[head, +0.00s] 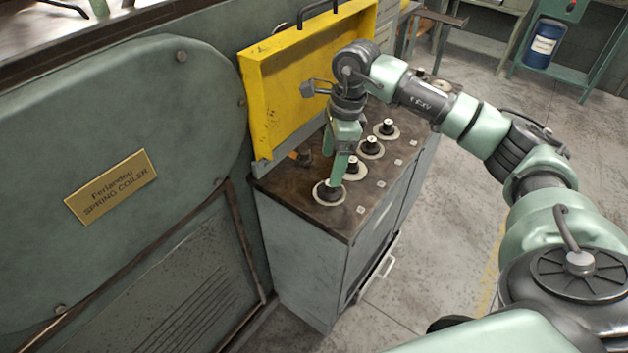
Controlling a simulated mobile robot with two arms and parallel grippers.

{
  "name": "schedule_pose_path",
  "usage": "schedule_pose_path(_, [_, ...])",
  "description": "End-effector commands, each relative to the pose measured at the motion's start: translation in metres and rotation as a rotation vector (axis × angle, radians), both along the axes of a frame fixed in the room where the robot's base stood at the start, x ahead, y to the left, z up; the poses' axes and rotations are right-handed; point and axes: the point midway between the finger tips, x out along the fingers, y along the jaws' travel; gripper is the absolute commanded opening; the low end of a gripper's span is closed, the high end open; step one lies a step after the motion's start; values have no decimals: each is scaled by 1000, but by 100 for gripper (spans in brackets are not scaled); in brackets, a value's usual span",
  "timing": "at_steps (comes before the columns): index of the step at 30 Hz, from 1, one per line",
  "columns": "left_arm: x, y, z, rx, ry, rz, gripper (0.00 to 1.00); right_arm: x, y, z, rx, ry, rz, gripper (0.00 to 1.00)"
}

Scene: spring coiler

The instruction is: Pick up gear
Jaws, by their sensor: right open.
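Several pale round gears with dark hubs sit in a row on the brown cabinet top. The nearest gear (329,195) is at the front end, and another gear (355,171) lies just behind it. Farther gears (371,149) and (388,131) continue the row toward the back. My right gripper (335,178) points down, open, with its green fingers at the nearest gear's hub. The fingers partly hide that hub, and I cannot tell whether they touch it. My left gripper is not in view.
The cabinet top (376,192) has small pale square plates beside the gears. A raised yellow guard (300,85) stands close behind my right gripper. The green spring coiler housing (120,110) fills the left. Open floor (440,230) lies right of the cabinet.

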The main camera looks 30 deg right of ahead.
Motion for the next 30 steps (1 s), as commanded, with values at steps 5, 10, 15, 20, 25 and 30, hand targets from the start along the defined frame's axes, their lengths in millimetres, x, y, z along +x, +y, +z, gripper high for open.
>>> schedule_pose_path(5, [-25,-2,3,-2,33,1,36,0,3,-20,1,5,1,78])
schedule_pose_path(10, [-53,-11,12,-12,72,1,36,1,4,-42,3,7,1,78])
schedule_pose_path(15, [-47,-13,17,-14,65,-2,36,4,7,-66,4,4,1,78])
schedule_pose_path(20, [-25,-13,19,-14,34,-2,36,5,8,-73,3,1,1,78])
schedule_pose_path(25, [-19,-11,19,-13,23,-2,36,5,8,-73,3,1,1,75])
schedule_pose_path(30, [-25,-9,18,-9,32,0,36,5,8,-73,4,0,1,28])
